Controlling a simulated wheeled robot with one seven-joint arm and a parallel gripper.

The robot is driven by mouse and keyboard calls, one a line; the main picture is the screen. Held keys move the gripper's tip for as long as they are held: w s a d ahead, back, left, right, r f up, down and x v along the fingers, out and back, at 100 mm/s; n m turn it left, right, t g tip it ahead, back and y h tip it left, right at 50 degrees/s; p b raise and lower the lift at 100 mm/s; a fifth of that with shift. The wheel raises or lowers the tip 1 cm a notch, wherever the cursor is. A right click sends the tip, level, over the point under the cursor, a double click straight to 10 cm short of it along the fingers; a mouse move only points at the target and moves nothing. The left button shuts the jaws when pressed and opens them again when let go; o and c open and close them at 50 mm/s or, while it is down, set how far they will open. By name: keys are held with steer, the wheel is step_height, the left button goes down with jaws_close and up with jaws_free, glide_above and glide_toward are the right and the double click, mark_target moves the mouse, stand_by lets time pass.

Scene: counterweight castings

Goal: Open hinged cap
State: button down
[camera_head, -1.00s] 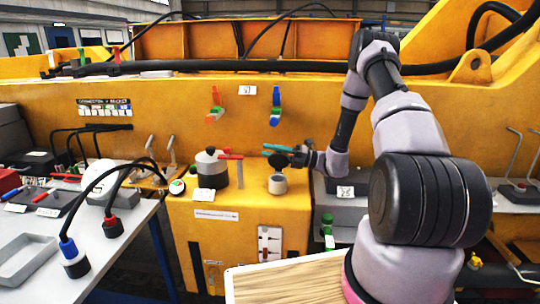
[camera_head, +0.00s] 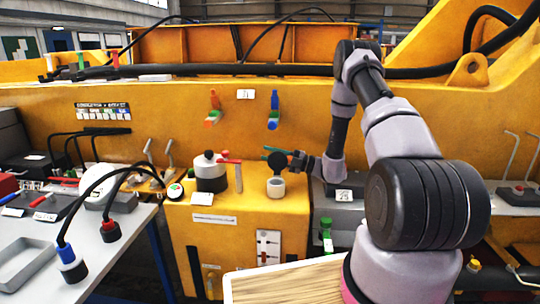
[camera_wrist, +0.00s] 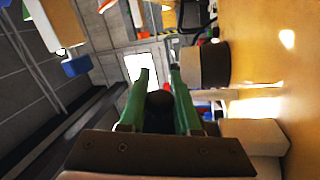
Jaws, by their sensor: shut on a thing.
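The hinged cap (camera_head: 279,162) is a black disc that stands up on edge, tilted open above a short pale grey cylindrical neck (camera_head: 276,188) on the yellow block. My gripper (camera_head: 274,152) has teal-green fingers and comes in from the right at the cap's height, just above the neck. In the wrist view my gripper (camera_wrist: 158,78) has a dark rounded piece (camera_wrist: 160,104) between its fingers, which looks like part of the cap. The hinge itself is too small to make out.
A grey pot with a dark band (camera_head: 210,172) and a red-handled lever (camera_head: 237,175) stand left of the neck. A grey box with a label (camera_head: 343,195) is at the right. A table with cables and a tray (camera_head: 25,262) is at the left.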

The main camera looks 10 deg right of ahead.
mark_target(270, 126)
steer(key=shift+d+f, duration=0.1)
stand_by(0.3)
steer(key=c, duration=0.6)
jaws_free()
steer(key=r, duration=0.7)
steer(key=w+r, duration=0.1)
steer(key=r, duration=0.2)
steer(key=shift+r, duration=0.15)
steer(key=s+f, duration=0.1)
steer(key=f, duration=0.1)
steer(key=s+f+n+g+h, duration=0.1)
steer(key=f, duration=0.1)
steer(key=s+f+n+g, duration=0.1)
steer(key=f, duration=0.1)
steer(key=shift+s+d+f+h, duration=0.1)
steer(key=shift+f+h, duration=0.15)
steer(key=shift+h, duration=0.05)
steer(key=f+v, duration=0.2)
steer(key=v, duration=0.8)
steer(key=shift+s+d+f, duration=0.2)
steer(key=shift+d+f, duration=0.05)
steer(key=shift+d, duration=0.05)
